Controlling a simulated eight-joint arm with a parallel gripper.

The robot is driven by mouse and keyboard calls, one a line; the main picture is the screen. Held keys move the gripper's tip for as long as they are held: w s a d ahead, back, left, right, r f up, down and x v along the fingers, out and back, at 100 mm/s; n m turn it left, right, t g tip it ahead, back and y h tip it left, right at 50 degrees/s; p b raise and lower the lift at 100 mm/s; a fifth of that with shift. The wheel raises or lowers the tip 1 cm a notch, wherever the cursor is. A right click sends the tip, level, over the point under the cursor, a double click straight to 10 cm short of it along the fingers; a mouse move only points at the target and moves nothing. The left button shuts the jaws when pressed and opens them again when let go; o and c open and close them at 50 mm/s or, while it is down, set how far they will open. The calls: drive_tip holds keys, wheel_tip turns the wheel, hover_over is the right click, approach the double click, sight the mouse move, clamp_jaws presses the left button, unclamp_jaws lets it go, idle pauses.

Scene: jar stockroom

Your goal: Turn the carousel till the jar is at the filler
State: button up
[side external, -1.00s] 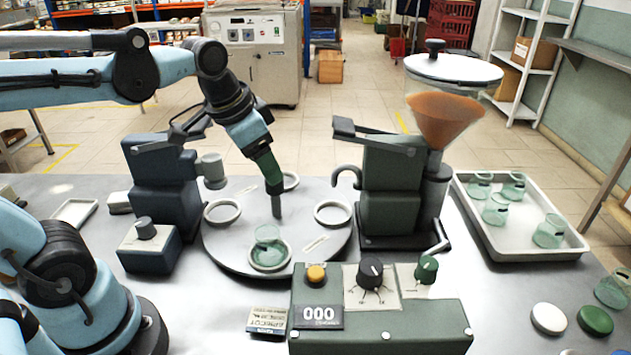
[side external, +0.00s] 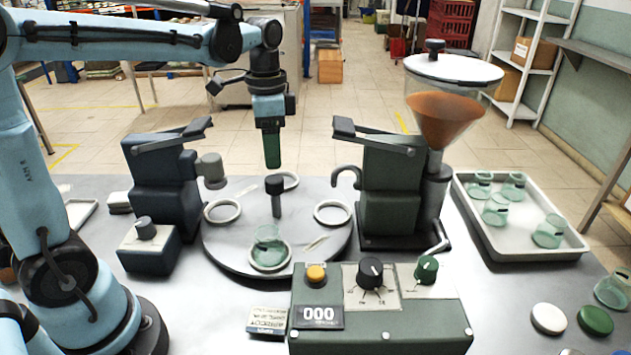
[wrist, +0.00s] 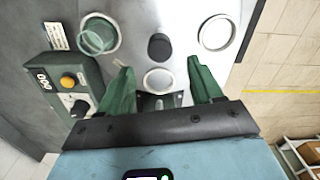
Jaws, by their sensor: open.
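The carousel (side external: 228,250) is a round grey turntable with several ring seats and a dark upright knob (side external: 275,188) at its middle. The clear green jar (side external: 268,248) stands in the front ring, nearest the control box; it also shows in the wrist view (wrist: 97,38). The filler (side external: 388,200) is the green machine at the carousel's right, with an orange-filled hopper (side external: 445,115). The ring (side external: 332,213) beside it is empty. My gripper (side external: 272,163) points down above the knob, apart from it. In the wrist view its green fingers (wrist: 159,68) are spread and empty.
A blue-grey machine (side external: 163,190) stands left of the carousel. The control box (side external: 380,325), reading 000, stands in front. A white tray (side external: 520,245) with several jars is at the right. White (side external: 548,319) and green (side external: 595,320) lids lie front right. The air around my gripper is clear.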

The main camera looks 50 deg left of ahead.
sight(274, 178)
wheel_tip(274, 178, down, 8)
drive_tip(key=shift+r, duration=0.2)
idle(0.3)
clamp_jaws()
idle(0.3)
